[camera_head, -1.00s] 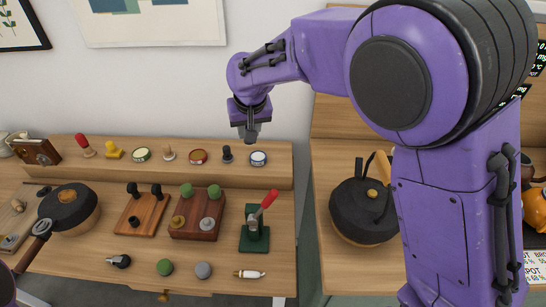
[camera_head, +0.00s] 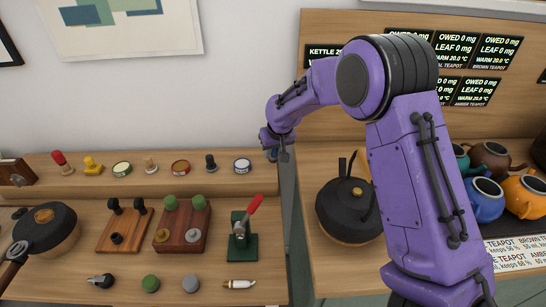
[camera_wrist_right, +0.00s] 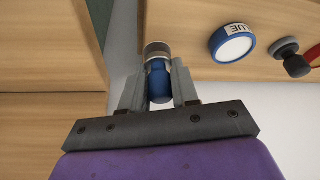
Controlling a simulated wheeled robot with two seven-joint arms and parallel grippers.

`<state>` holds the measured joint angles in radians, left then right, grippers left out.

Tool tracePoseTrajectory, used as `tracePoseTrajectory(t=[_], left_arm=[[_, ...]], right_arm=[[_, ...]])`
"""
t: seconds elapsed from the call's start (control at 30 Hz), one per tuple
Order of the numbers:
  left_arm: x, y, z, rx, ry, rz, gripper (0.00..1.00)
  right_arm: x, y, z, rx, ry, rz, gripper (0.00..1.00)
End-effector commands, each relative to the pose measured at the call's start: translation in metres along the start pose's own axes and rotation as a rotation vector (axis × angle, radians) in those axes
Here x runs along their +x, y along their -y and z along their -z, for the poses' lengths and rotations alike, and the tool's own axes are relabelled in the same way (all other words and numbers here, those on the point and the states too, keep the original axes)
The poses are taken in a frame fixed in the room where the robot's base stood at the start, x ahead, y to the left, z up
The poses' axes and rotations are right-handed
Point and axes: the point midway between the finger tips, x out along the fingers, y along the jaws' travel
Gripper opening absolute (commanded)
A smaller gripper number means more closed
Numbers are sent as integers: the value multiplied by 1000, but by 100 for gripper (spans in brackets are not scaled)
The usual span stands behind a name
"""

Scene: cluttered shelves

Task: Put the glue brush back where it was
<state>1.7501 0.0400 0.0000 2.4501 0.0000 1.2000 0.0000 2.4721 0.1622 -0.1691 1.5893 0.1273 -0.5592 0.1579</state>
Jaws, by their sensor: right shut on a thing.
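My right gripper (camera_head: 278,155) is just past the right end of the raised back shelf, beside the blue-and-white tin (camera_head: 242,166). In the right wrist view its fingers (camera_wrist_right: 158,85) are shut on a blue-handled thing with a grey metal band, which appears to be the glue brush (camera_wrist_right: 158,68). Its far end is hidden by the foreshortened view. The blue tin (camera_wrist_right: 232,44) lies to the right there, apart from the brush, with partly readable upside-down lettering. My left gripper is not in view.
The back shelf (camera_head: 215,186) holds several stamps and tins. The bench below carries a green press (camera_head: 243,238), wooden blocks and a white-handled tool (camera_head: 239,284). A black kettle (camera_head: 346,208) and several teapots stand right. A gap separates the benches.

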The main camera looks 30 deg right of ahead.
Motion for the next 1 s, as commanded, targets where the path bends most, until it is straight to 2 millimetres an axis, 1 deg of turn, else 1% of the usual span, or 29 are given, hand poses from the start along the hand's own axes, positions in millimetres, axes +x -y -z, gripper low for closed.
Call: tracePoseTrajectory(t=[0.03,0.1,0.17,0.3,0.33,0.37,0.4,0.67,0.77,0.87,1.0], left_arm=[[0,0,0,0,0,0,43],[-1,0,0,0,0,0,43],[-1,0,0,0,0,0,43],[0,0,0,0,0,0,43],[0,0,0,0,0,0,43],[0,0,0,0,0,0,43],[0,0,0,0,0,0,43],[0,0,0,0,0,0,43],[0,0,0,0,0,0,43],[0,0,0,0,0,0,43],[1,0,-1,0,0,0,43]], right_arm=[[10,0,-5,-1,5,0,0],[22,1,-10,-1,5,0,0],[26,1,-12,0,2,0,0],[27,1,-12,0,1,1,0],[27,1,-12,0,2,1,33],[27,1,-12,0,2,0,42],[26,1,-12,0,2,1,55],[26,1,-12,0,1,1,55],[19,1,-10,-1,-2,1,55],[1,1,-10,-1,-3,1,55],[-36,1,-10,-1,-4,0,55]])
